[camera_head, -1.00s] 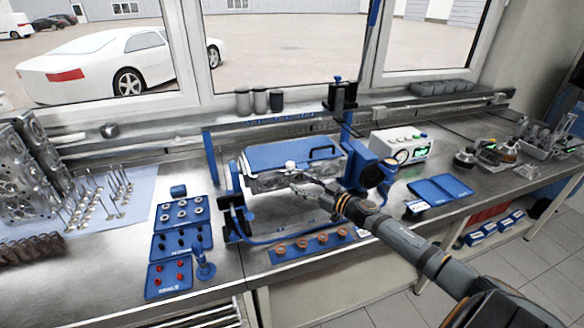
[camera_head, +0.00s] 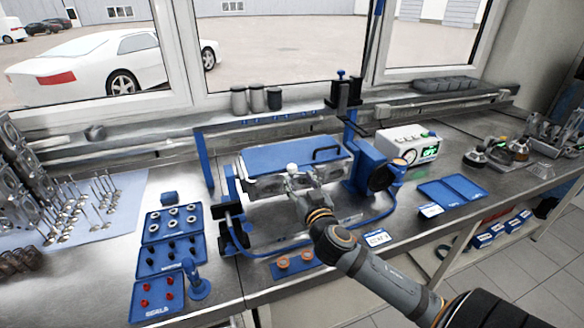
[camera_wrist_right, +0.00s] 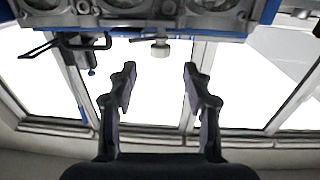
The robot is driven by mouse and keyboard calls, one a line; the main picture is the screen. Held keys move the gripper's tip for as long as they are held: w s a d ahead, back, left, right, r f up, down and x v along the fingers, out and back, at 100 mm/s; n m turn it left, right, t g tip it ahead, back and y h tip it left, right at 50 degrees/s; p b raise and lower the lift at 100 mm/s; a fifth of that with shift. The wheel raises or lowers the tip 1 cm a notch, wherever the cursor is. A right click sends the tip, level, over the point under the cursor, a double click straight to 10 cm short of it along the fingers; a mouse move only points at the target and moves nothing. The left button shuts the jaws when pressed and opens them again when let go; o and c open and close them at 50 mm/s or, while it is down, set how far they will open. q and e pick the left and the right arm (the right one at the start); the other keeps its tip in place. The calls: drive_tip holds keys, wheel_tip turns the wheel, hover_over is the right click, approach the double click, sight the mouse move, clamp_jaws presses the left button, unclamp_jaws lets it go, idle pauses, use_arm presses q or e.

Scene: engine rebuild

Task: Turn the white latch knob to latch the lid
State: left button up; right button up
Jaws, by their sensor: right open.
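The white latch knob (camera_head: 292,168) stands at the front edge of the blue lid (camera_head: 285,154), which lies on the metal engine head in the blue stand. My right gripper (camera_head: 296,182) is just in front of the knob, pointing towards it. In the right wrist view, the knob (camera_wrist_right: 160,50) is on a short stem, just beyond and centred between the open fingertips of my right gripper (camera_wrist_right: 160,72). The fingers appear apart from the knob, with nothing between them. My left gripper is not in view.
A black handle (camera_head: 327,154) rises from the lid. A blue motor-like unit (camera_head: 377,172) stands right of the lid, with a blue hose along the front. Blue parts trays (camera_head: 170,222) lie at left. A white instrument box (camera_head: 408,145) stands at right.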

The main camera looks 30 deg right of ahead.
sight(294, 170)
drive_tip(key=p+x, duration=0.1)
drive_tip(key=x, duration=0.6)
drive_tip(key=shift+w+p, duration=0.2)
drive_tip(key=shift+p, duration=0.1)
drive_tip(key=shift+f, duration=0.1)
drive_tip(key=shift+c, duration=0.7)
clamp_jaws()
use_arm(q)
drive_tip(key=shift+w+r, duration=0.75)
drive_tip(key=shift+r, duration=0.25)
use_arm(e)
drive_tip(key=shift+d+y, duration=0.1)
drive_tip(key=shift+y, duration=0.2)
